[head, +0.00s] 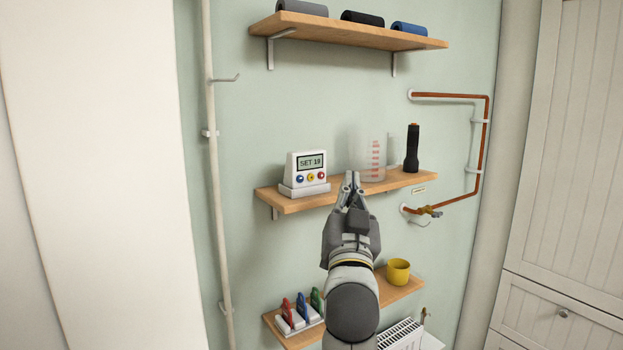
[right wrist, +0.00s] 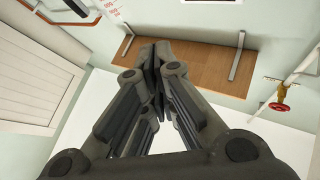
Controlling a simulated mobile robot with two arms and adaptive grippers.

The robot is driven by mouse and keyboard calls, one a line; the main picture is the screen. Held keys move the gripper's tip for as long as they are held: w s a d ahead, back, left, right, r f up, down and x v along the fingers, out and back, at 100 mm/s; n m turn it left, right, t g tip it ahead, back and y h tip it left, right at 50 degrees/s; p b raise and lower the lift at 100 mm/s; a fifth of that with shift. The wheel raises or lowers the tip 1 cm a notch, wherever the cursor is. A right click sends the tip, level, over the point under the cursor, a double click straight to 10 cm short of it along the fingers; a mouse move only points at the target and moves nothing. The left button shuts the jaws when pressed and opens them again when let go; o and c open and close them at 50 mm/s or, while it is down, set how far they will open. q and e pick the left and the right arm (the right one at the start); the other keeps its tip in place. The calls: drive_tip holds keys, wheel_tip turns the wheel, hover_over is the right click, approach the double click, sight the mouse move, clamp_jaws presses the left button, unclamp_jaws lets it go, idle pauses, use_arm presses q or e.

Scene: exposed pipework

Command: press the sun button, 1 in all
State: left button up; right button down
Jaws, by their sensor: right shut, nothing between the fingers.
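A white control box (head: 306,166) with a display reading "SET 19" stands on a grey base on the middle shelf (head: 385,184). Its front has a blue button (head: 299,179), a yellow button (head: 310,177) and a red button (head: 321,175) in a row below the display. The symbols on them are too small to read. My right gripper (head: 351,182) is shut and empty, in front of the shelf's edge, right of the box and apart from its buttons in the picture. Its closed fingers also show in the right wrist view (right wrist: 155,62). The left gripper is not in view.
A clear measuring jug (head: 371,160) and a black torch (head: 412,149) stand right of the box. A white pipe (head: 210,130) runs down the wall at left, a copper pipe (head: 487,135) at right.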

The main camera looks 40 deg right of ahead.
drive_tip(key=shift+w+d+b, duration=0.15)
drive_tip(key=shift+w+b, duration=0.15)
drive_tip(key=shift+w, duration=1.15)
drive_tip(key=shift+w+d+b, duration=0.2)
drive_tip(key=shift+w+b, duration=0.15)
drive_tip(key=shift+w, duration=1.1)
drive_tip(key=shift+w+d+b, duration=0.15)
drive_tip(key=shift+w+b, duration=0.15)
drive_tip(key=shift+w, duration=1.15)
drive_tip(key=shift+w, duration=0.1)
drive_tip(key=shift+w, duration=0.35)
drive_tip(key=shift+w, duration=0.45)
drive_tip(key=shift+s, duration=0.9)
drive_tip(key=s, duration=0.3)
drive_tip(key=s+p, duration=0.1)
drive_tip(key=s, duration=0.1)
drive_tip(key=shift+a, duration=0.3)
